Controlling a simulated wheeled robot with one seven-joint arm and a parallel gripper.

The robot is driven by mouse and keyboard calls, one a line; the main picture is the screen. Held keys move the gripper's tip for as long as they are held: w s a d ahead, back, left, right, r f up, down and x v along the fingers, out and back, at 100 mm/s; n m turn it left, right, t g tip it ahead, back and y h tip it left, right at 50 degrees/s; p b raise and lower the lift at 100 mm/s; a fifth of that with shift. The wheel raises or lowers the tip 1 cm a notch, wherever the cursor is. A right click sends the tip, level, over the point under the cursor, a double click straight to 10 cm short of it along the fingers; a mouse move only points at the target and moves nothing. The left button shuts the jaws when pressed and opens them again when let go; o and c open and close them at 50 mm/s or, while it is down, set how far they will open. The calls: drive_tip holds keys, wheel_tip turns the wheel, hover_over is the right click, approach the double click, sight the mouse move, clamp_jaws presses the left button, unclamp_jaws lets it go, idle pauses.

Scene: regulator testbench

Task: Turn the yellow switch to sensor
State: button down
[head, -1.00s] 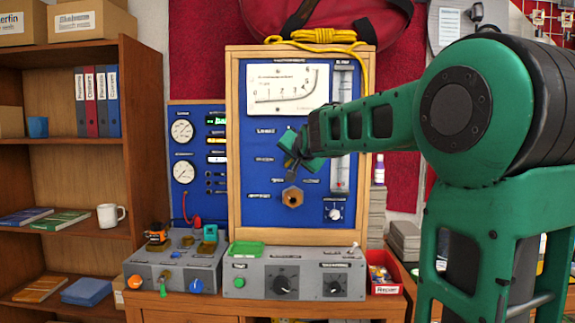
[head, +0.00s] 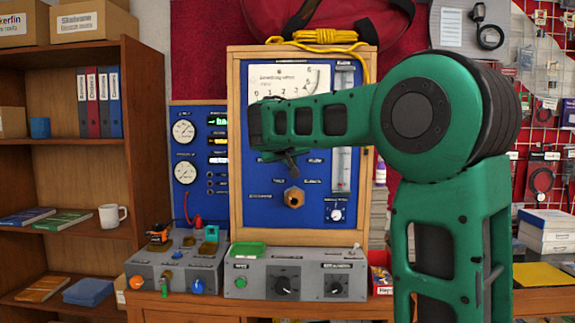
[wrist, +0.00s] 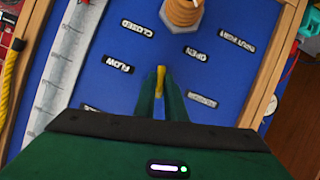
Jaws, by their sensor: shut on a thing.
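The yellow switch (wrist: 161,76) is a narrow yellow lever on the blue panel (wrist: 100,45). In the wrist view it shows between the two green fingers of my gripper (wrist: 161,90), which is shut on it. The lever looks nearly upright in that view. Labels surround it; the flow label (wrist: 118,64) is to its left, and another label (wrist: 202,99), too blurred to read surely, is to its right. In the head view my gripper (head: 290,163) is at the panel, above the brass fitting (head: 294,197), and hides the switch.
The wooden frame (head: 234,150) borders the panel. A clear flow tube (head: 342,150) stands right of the gripper, behind my forearm. A grey control box (head: 310,282) and a smaller box (head: 180,262) sit below. A yellow rope (head: 325,36) lies on top.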

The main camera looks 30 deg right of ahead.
drive_tip(key=n, duration=0.1)
drive_tip(key=n+h, duration=0.1)
drive_tip(key=a+n+h, duration=0.1)
drive_tip(key=n, duration=0.1)
drive_tip(key=shift+w+g, duration=0.3)
drive_tip(key=shift+w, duration=0.05)
drive_tip(key=shift+h, duration=0.3)
drive_tip(key=c, duration=1.9)
unclamp_jaws()
drive_tip(key=shift+c, duration=0.2)
drive_tip(key=shift+o, duration=0.6)
drive_tip(key=shift+s+d, duration=0.1)
drive_tip(key=shift+d, duration=0.05)
drive_tip(key=v, duration=1)
drive_tip(key=shift+a, duration=0.4)
drive_tip(key=shift+s, duration=0.1)
